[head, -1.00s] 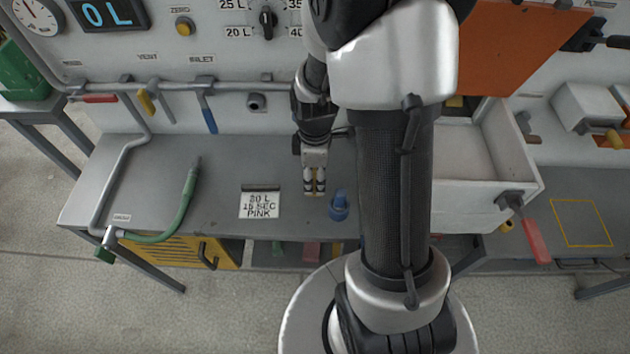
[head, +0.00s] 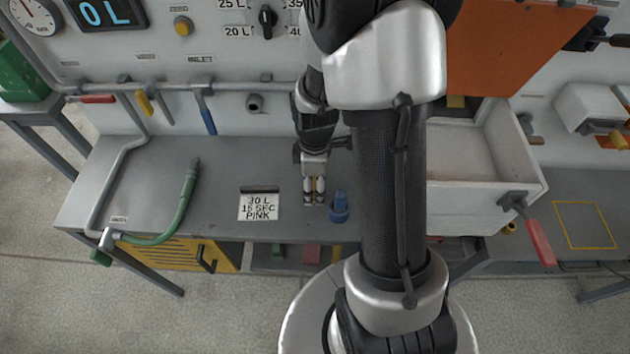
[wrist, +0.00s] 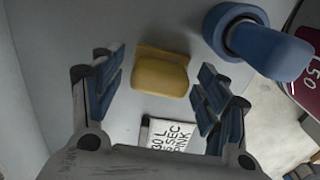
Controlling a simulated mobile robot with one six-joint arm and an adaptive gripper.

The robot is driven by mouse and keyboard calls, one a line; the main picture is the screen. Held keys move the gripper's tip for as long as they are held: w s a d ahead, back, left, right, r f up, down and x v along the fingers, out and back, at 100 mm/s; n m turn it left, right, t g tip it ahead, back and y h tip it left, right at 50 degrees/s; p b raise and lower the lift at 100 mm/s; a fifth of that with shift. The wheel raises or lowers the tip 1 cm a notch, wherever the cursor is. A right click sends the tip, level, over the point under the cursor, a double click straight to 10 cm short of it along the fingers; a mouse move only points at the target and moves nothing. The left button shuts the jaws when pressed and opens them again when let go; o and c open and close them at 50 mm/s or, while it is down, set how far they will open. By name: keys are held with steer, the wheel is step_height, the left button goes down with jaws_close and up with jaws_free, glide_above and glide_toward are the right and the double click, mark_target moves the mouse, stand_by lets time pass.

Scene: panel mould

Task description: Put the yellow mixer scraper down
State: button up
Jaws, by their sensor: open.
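The yellow mixer scraper (wrist: 160,72) shows in the wrist view as a yellow block on the grey bench top, between and beyond my fingers. My gripper (wrist: 158,90) is open, with a finger on each side of the scraper and visible gaps between. In the head view my gripper (head: 314,197) points down over the bench (head: 225,175), between a printed card and a blue object. I cannot make out the scraper in the head view; my gripper seems to hide it.
The blue object (head: 339,206) stands close to the right of my gripper; it also shows in the wrist view (wrist: 255,42). The printed card (head: 258,207) lies to the left. A green hose (head: 183,210) lies further left.

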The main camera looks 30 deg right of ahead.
step_height(320, 180, up, 11)
steer(key=p, duration=0.4)
step_height(320, 180, up, 13)
steer(key=m+t, duration=0.2)
steer(key=m, duration=0.3)
glide_above(315, 181)
steer(key=s+a, duration=0.5)
steer(key=a, duration=0.1)
steer(key=s+a+r+m+t, duration=0.2)
steer(key=s+a+r+m, duration=0.2)
steer(key=s, duration=0.4)
steer(key=shift+s+a+r+m+t, duration=0.35)
steer(key=shift+r+m, duration=0.35)
steer(key=shift+m, duration=0.4)
steer(key=shift+c, duration=0.4)
